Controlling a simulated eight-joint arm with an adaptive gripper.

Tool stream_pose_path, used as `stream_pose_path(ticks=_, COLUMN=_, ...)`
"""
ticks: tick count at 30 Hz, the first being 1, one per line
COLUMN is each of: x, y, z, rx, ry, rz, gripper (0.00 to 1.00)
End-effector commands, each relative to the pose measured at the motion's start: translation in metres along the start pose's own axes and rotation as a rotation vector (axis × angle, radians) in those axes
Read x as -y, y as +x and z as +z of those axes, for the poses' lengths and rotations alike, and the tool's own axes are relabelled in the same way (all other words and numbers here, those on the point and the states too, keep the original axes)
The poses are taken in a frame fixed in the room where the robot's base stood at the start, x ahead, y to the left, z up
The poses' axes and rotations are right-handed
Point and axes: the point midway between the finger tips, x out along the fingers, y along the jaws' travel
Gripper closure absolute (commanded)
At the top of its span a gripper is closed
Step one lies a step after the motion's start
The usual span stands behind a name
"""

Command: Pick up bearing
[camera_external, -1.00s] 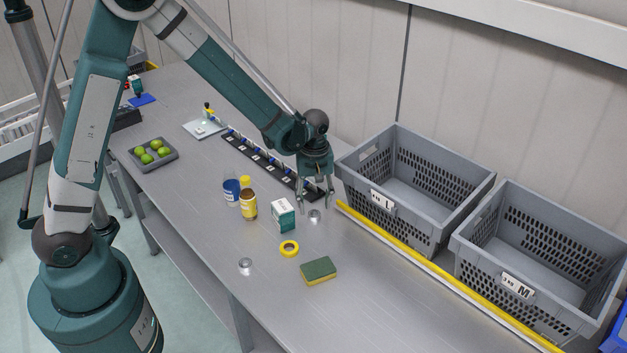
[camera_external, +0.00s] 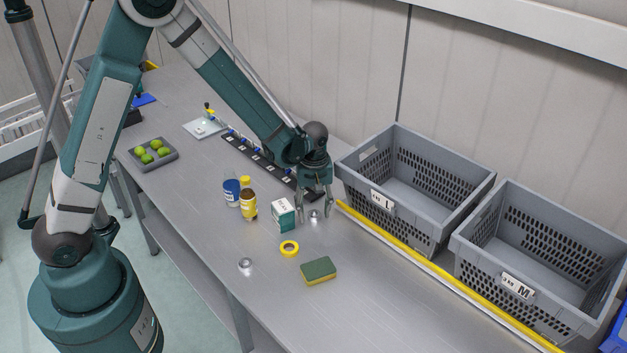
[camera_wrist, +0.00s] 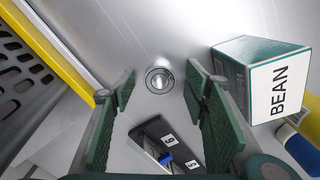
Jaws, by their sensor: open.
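A small round metal bearing (camera_external: 315,217) lies on the grey table beside a green-and-white box. My gripper (camera_external: 315,211) is low over it, pointing down, with its fingers apart and nothing held. In the wrist view the bearing (camera_wrist: 159,80) is a silver ring with a dark centre, between and slightly beyond the open fingertips of my gripper (camera_wrist: 157,90). A similar metal ring (camera_external: 245,264) lies farther toward the front edge of the table.
The green-and-white box (camera_external: 283,216), lettered BEAN in the wrist view (camera_wrist: 275,80), stands close beside the fingers. A yellow-edged rail (camera_external: 420,261) and grey crates (camera_external: 385,206) lie to the right. Yellow tape (camera_external: 289,249) and a sponge (camera_external: 318,272) are in front.

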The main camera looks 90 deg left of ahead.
Motion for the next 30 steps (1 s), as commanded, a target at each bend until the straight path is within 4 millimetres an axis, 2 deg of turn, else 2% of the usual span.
stream_pose_path(ticks=3, x=0.000, y=0.000, z=0.000, rx=0.000, ry=0.000, rz=0.000, gripper=0.56)
stream_pose_path(ticks=10, x=0.000, y=0.000, z=0.000, rx=0.000, ry=0.000, rz=0.000, gripper=0.85)
stream_pose_path(ticks=23, x=0.000, y=-0.002, z=0.000, rx=0.000, ry=0.000, rz=0.000, gripper=0.85)
stream_pose_path(ticks=30, x=0.000, y=-0.015, z=0.000, rx=0.000, ry=0.000, rz=0.000, gripper=0.85)
